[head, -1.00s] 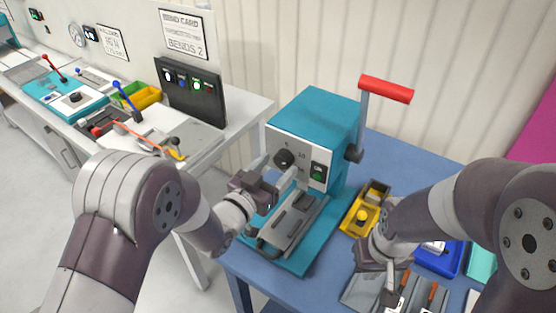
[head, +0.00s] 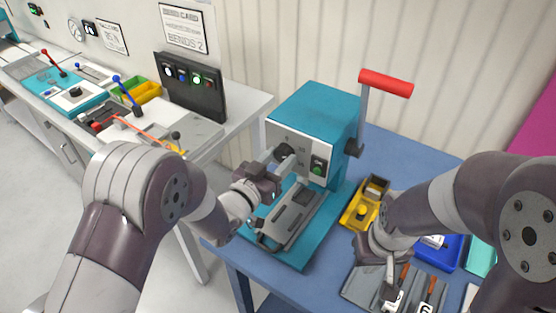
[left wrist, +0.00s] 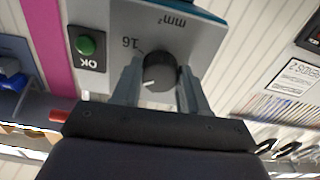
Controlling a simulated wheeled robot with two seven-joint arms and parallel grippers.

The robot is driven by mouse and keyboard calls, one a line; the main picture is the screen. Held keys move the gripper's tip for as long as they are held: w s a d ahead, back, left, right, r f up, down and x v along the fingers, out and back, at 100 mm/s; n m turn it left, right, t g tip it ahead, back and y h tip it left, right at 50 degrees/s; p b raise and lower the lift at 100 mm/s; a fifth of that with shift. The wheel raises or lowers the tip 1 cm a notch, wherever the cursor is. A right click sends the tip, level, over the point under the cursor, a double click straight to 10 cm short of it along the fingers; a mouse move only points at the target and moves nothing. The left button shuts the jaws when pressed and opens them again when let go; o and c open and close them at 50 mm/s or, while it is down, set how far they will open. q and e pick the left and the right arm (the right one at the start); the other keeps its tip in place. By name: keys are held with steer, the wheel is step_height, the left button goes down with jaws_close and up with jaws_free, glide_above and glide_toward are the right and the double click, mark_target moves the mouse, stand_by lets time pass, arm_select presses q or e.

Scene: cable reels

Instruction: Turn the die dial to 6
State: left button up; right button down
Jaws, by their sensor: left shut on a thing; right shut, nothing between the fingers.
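The teal press machine (head: 310,105) stands on the blue table, with a grey front panel carrying the black die dial (head: 283,151). My left gripper (head: 280,160) is at the panel, shut on the dial. In the left wrist view the dial (left wrist: 160,72) sits between the two fingers (left wrist: 158,88), seen upside down. Its white pointer mark points toward the lower left there, and a printed "16" and "mm²" are legible beside it. Other numbers are hidden or too small. My right gripper (head: 390,285) is shut and empty above the grey tool tray at the lower right.
A green OK button (head: 318,168) is beside the dial. The red-handled lever (head: 386,83) rises on the machine's right. A yellow bin (head: 360,212), a blue tray (head: 440,255) and a grey tool tray (head: 360,285) lie to the right. A white workbench (head: 210,140) stands at left.

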arm_select(q)
steer(key=n+b, duration=0.1)
steer(key=n, duration=0.2)
steer(key=shift+f, duration=0.1)
steer(key=n, duration=0.2)
steer(key=shift+n+b, duration=0.3)
steer(key=n, duration=0.5)
steer(key=shift+s+n+b, duration=0.1)
steer(key=shift+n+b, duration=0.2)
steer(key=o, duration=1)
steer(key=shift+o, duration=0.3)
steer(key=shift+s, duration=0.1)
